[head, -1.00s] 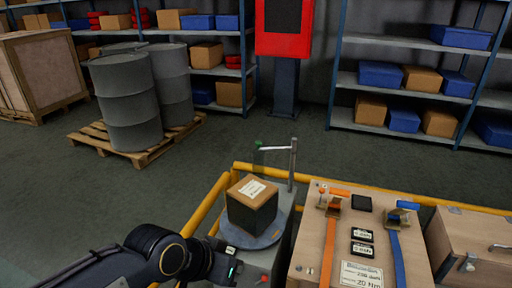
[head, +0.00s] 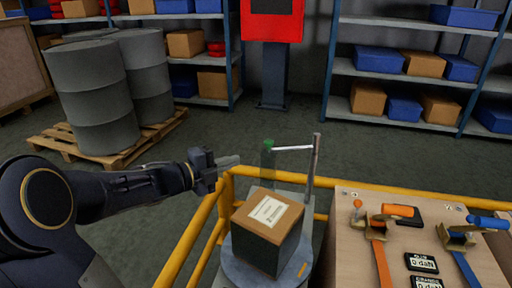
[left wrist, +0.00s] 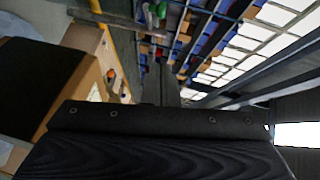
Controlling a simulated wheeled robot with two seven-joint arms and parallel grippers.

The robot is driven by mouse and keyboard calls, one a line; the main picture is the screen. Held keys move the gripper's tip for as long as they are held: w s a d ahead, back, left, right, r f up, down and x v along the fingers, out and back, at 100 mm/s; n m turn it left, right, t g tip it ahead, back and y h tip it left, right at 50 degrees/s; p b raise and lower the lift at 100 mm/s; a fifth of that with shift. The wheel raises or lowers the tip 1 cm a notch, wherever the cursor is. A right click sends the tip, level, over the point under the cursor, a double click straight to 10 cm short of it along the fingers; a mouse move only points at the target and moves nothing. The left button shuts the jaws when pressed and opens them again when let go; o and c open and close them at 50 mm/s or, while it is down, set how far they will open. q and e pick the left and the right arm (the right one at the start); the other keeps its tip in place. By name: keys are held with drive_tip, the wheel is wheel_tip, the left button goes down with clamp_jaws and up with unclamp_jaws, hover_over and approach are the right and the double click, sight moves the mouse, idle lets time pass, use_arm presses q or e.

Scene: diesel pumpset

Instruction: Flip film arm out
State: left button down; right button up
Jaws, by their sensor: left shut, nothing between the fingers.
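The film arm (head: 294,148) is a thin pale bar reaching left from an upright grey post (head: 314,165). At its left end is a green-topped, see-through dark roll or film piece (head: 268,158). A dark box with a brown top and white label (head: 268,220) sits on a round grey turntable (head: 238,268) below. My left gripper (head: 236,160) is shut and empty, pointing right, left of the film arm's end with a small gap in the picture. In the left wrist view, the fingers (left wrist: 166,84) are dark, and the box (left wrist: 40,90) is at left. My right gripper is not in view.
A yellow rail (head: 200,232) runs around the turntable. A wooden bench (head: 350,240) with orange and blue straps and small displays stands at right. Grey drums (head: 90,95) on a pallet and shelves with boxes are behind. The floor between is clear.

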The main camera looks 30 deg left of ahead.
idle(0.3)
use_arm(q)
approach(269, 143)
drive_tip(key=w+d, duration=0.1)
drive_tip(key=d, duration=0.3)
drive_tip(key=w, duration=0.3)
drive_tip(key=w+a+f, duration=0.1)
drive_tip(key=shift+w+b, duration=0.25)
drive_tip(key=shift+b, duration=0.05)
drive_tip(key=shift+w+a+p, duration=0.2)
drive_tip(key=shift+p, duration=0.1)
drive_tip(key=w+a+p, duration=0.1)
drive_tip(key=w, duration=0.1)
drive_tip(key=w+a+p, duration=0.1)
drive_tip(key=w+a, duration=0.1)
drive_tip(key=shift+w+a, duration=0.1)
drive_tip(key=shift+a, duration=0.2)
